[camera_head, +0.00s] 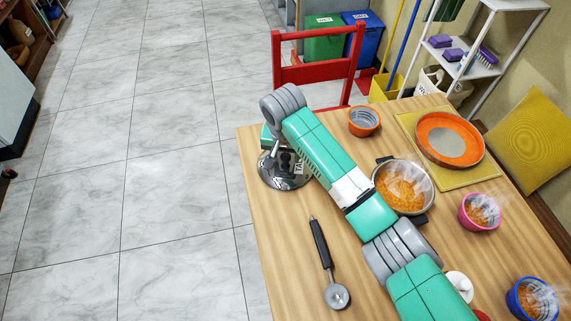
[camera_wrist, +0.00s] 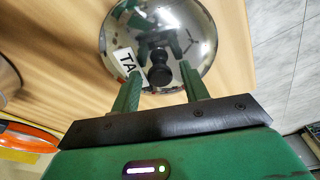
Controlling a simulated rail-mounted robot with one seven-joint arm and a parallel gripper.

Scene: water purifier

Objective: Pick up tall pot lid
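The tall pot lid (camera_head: 281,180) is a shiny metal dome with a white tag reading "TA" in part. It lies at the table's left edge, and fills the upper middle of the wrist view (camera_wrist: 190,22). Its black knob (camera_wrist: 159,74) points up toward my gripper. My gripper (camera_wrist: 160,72) is open over the lid, with one green finger on each side of the knob and a gap on both sides. Whether the fingertips touch the lid cannot be told. In the head view my arm hides part of the lid.
A steaming pot (camera_head: 400,188) stands beside my arm. A ladle (camera_head: 326,262) lies nearer on the table (camera_head: 290,260). An orange bowl (camera_head: 364,121), an orange plate (camera_head: 450,139), a pink bowl (camera_head: 480,211) and a blue bowl (camera_head: 533,299) stand around. A red chair (camera_head: 316,71) is behind.

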